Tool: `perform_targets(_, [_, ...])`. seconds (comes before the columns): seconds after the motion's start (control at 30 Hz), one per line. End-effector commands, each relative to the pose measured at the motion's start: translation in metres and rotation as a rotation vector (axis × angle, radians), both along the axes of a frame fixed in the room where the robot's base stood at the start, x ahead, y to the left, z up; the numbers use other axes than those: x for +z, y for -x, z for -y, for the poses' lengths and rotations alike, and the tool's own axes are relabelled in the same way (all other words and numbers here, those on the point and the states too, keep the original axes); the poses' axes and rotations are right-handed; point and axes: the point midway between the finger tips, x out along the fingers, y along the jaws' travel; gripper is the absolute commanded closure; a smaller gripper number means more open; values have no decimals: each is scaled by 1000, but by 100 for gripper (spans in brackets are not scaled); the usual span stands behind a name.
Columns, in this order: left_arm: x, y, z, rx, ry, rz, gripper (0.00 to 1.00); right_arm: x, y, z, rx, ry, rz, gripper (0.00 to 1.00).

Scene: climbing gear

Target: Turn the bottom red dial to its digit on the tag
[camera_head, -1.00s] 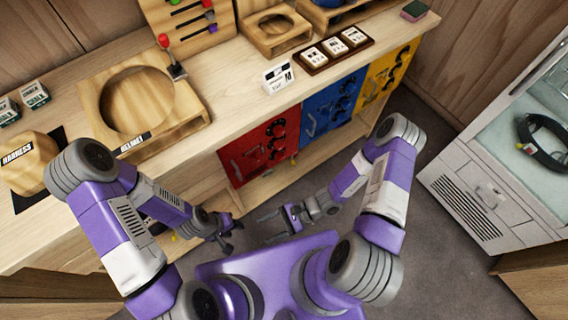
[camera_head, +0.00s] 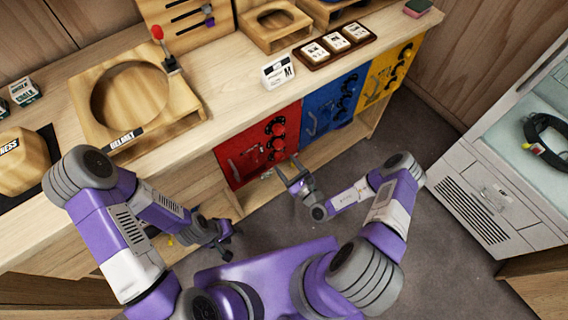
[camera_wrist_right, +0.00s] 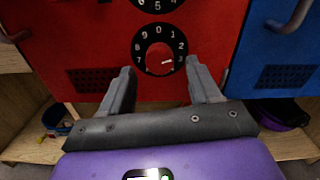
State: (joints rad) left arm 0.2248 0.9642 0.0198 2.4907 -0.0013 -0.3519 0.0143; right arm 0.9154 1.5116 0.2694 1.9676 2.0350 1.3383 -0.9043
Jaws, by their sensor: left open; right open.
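The bottom red dial (camera_wrist_right: 160,48) is a black disc with white digits around a red centre, low on the red door (camera_wrist_right: 65,50). In the head view that door (camera_head: 236,160) bears a column of dials, the bottom dial (camera_head: 277,157) lowest. A small white mark shows at the dial's lower right. My right gripper (camera_wrist_right: 159,66) is open, its fingers spread below and either side of the dial; contact cannot be told. My left gripper (camera_head: 226,240) is open and empty, low and left of the door. Small tag cards (camera_head: 315,51) lie on the counter, digits unreadable.
Blue (camera_head: 328,112) and yellow (camera_head: 385,80) doors with dials stand right of the red one. A white card (camera_head: 278,72) stands near the counter edge. Floor is free in front.

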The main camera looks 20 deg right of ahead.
Motion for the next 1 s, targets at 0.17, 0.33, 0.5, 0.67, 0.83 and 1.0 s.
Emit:
perform_targets(0.17, [-6,0,0,0,0,0,57,-1,-16,-6,1,2,1,38])
perform_targets(0.33, [-6,0,0,0,0,0,57,0,-19,-7,1,0,1,38])
perform_targets(0.5, [-6,0,0,0,0,0,57,1,-19,-7,1,0,1,42])
perform_targets(0.67, [-6,0,0,0,0,0,57,0,-18,-7,1,0,1,67])
perform_targets(0.83, [-6,0,0,0,0,0,57,0,-18,-7,1,0,1,93])
perform_targets(1.0, [-6,0,0,0,0,0,57,0,-18,-7,1,-6,-2,94])
